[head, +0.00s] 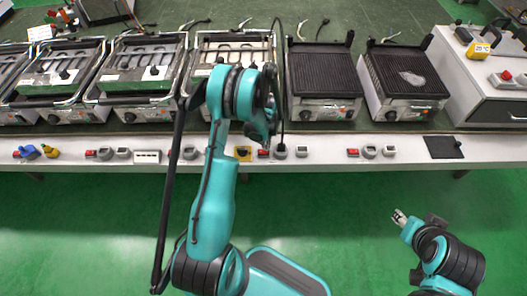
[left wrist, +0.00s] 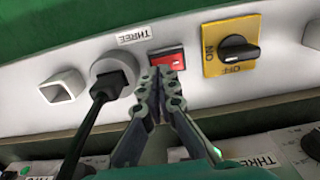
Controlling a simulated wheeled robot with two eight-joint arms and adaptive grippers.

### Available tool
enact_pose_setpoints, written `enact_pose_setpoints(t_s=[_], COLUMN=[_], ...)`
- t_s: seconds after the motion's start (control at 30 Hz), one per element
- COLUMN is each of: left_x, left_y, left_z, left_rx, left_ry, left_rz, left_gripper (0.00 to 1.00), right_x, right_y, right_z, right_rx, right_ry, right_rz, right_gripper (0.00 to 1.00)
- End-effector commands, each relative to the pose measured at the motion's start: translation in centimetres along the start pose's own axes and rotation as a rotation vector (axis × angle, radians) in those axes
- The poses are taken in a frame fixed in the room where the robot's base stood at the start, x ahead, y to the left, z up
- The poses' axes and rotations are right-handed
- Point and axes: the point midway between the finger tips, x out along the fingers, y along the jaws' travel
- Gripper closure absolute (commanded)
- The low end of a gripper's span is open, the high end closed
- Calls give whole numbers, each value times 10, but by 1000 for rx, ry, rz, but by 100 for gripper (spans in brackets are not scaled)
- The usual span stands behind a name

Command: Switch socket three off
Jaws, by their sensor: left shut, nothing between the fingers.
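The socket-three strip shows in the left wrist view, its THREE label (left wrist: 136,36) upside down. A red rocker switch (left wrist: 168,59) sits between the round grey socket (left wrist: 116,70), with a black plug in it, and a yellow rotary switch (left wrist: 231,46) with ON and OFF marks. My left gripper (left wrist: 160,84) is shut and empty, its tips at the red switch's lower edge; contact cannot be told. In the head view the red switch (head: 263,153) lies just below my left gripper (head: 267,144). My right gripper (head: 399,217) is small, away from the bench over the green floor.
The white bench front carries other sockets and red switches, such as one at the right (head: 353,153). Several grills (head: 325,80) stand on the bench behind. A black cable (left wrist: 85,135) hangs from the plug beside my left gripper. The floor in front is clear.

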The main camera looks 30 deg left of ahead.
Motion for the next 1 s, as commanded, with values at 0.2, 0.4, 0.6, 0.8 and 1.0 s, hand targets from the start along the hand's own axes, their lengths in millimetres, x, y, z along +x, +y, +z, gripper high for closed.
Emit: enact_pose_setpoints(t_s=[0.2,0.4,0.6,0.8,1.0], left_x=[4,7,10,13,16], left_y=[0,0,0,0,0], left_z=[0,0,0,0,0], left_rx=[0,0,0,0,0], left_ry=[0,0,0,0,0], left_rz=[0,0,0,0,0], left_gripper=[100,100,100,100,100], right_x=[3,5,7,10,12], right_y=[0,0,0,0,0], right_z=[2,4,5,7,8], right_rx=[0,0,0,0,0], right_ry=[0,0,0,0,0], right_rz=[0,0,0,0,0], right_gripper=[60,60,60,60,60])
